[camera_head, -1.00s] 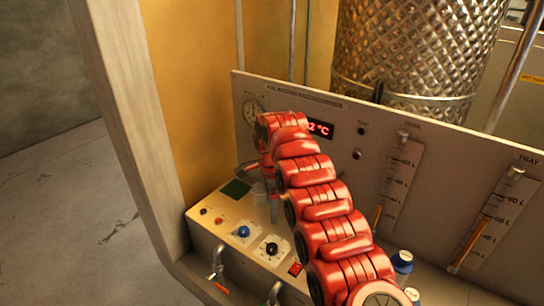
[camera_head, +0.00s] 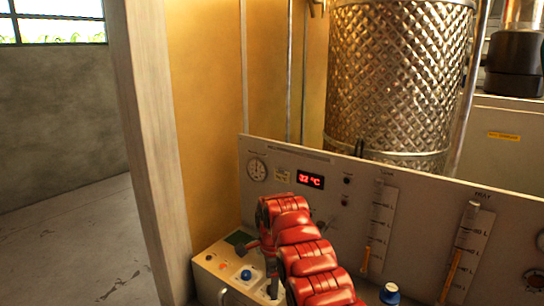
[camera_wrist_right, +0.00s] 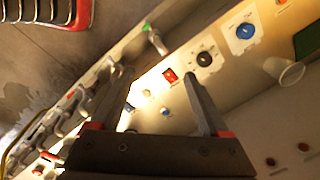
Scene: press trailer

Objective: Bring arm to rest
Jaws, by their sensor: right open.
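My right arm, in red segments, reaches in from the bottom of the head view over the control panel's sloped ledge. My right gripper (camera_head: 270,272) points down in front of the panel, and its fingertips are hard to make out there. In the right wrist view my right gripper (camera_wrist_right: 150,72) has its two dark fingers spread, with nothing between them. Beyond the fingers are a red switch (camera_wrist_right: 170,75), a black knob (camera_wrist_right: 208,58) and a blue knob (camera_wrist_right: 244,31) on the ledge. My left gripper is in neither view.
A blue-capped bottle (camera_head: 389,293) stands near the arm. A quilted metal tank (camera_head: 395,80) stands behind. Floor at left is clear.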

